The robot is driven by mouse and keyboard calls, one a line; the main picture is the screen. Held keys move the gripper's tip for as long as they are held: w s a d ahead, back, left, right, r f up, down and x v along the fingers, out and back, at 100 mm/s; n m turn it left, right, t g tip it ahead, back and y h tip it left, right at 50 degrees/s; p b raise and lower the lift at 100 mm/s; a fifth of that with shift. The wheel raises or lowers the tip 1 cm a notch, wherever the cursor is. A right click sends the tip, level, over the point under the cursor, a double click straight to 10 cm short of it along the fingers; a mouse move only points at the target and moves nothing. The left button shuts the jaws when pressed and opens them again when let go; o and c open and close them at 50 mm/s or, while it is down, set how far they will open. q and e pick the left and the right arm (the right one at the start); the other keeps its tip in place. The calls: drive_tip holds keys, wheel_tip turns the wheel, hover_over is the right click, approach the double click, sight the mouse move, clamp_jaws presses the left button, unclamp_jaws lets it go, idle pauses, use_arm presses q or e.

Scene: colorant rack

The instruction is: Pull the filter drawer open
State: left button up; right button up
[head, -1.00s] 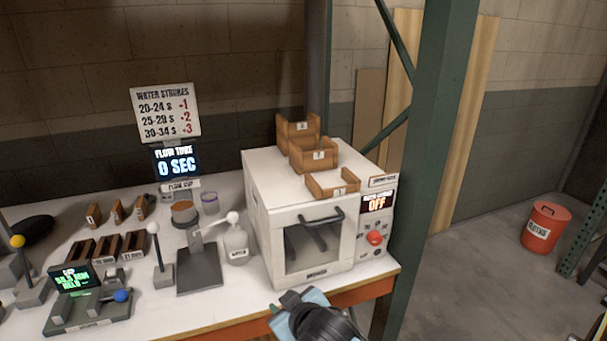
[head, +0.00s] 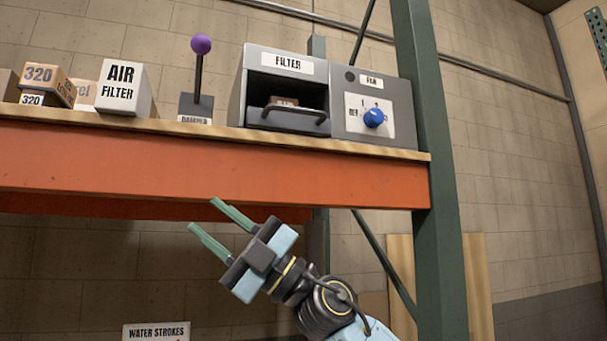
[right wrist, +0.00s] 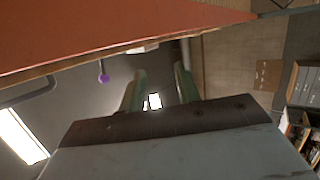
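The filter housing (head: 284,62) is a grey box labelled FILTER on the upper shelf. Its drawer has a dark bar handle (head: 295,112) across the front, and a brownish item (head: 285,101) shows inside behind the handle. I cannot tell how far out the drawer stands. My right gripper (head: 205,222) is below the orange shelf beam, left of and lower than the drawer handle, not touching it. Its two green fingers are apart with nothing between them; they also show apart in the right wrist view (right wrist: 158,90). My left gripper is not in view.
The orange shelf beam (head: 200,172) lies between my right gripper and the drawer. A fan box with a blue knob (head: 373,117) adjoins the housing on the right. A purple-topped damper lever (head: 200,46) and air filter box (head: 122,88) stand left. A green post (head: 440,180) rises at right.

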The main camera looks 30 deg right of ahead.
drive_tip(key=s+d+r+n+g+h, duration=0.1)
drive_tip(key=s+d+r+n+g, duration=0.15)
drive_tip(key=r, duration=0.45)
drive_tip(key=m+t+h, duration=0.5)
drive_tip(key=t+h, duration=0.1)
drive_tip(key=h, duration=0.4)
approach(308, 112)
drive_tip(key=p+x, duration=0.3)
drive_tip(key=x, duration=0.8)
drive_tip(key=shift+p, duration=0.3)
clamp_jaws()
